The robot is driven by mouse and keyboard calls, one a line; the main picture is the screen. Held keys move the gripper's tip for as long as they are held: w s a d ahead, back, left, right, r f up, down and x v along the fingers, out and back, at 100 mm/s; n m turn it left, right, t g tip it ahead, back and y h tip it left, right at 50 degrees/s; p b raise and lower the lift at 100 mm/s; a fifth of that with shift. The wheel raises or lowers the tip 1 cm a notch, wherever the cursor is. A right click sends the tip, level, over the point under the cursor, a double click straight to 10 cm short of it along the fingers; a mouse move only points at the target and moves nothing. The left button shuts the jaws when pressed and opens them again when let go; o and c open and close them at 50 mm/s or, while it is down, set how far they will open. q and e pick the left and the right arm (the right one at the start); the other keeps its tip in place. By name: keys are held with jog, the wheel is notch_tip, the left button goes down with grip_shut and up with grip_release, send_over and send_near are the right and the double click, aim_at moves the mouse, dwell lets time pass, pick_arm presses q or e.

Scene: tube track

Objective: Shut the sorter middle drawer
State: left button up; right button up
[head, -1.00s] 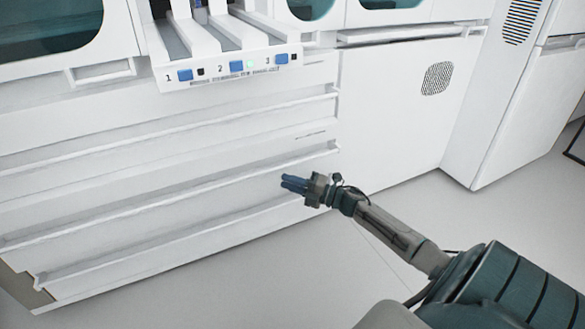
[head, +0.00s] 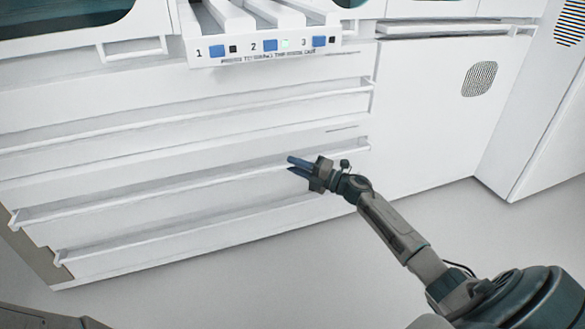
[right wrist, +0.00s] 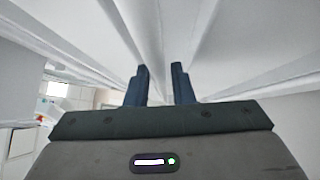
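The white sorter has wide stacked drawers with long ledge-like pulls. The middle drawer's pull (head: 190,187) runs across the front, between the top drawer's pull (head: 190,119) and the bottom drawer's pull (head: 165,237). Shading lies above the middle pull; I cannot tell how far that drawer stands out. My right gripper (head: 296,167) is in front of the middle drawer's right part, fingers pointing left, apart and empty. I cannot tell whether it touches the drawer. In the right wrist view its two dark fingers (right wrist: 164,84) point at white ledges. My left gripper is out of view.
A shelf with numbered blue buttons (head: 270,46) juts out above the drawers. A white cabinet with a round-cornered vent (head: 479,79) stands to the right. The grey floor (head: 250,285) in front of the sorter is clear.

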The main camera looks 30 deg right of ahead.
jog(key=shift+w+a+r, duration=0.1)
jog(key=shift+w+a, duration=0.25)
jog(key=shift+w, duration=0.2)
grip_shut()
jog(key=shift+w, duration=0.1)
jog(key=shift+w+d+b, duration=0.25)
jog(key=shift+w, duration=0.6)
jog(key=shift+w+d+b, duration=0.2)
jog(key=shift+w, duration=0.65)
jog(key=shift+w+d+r, duration=0.1)
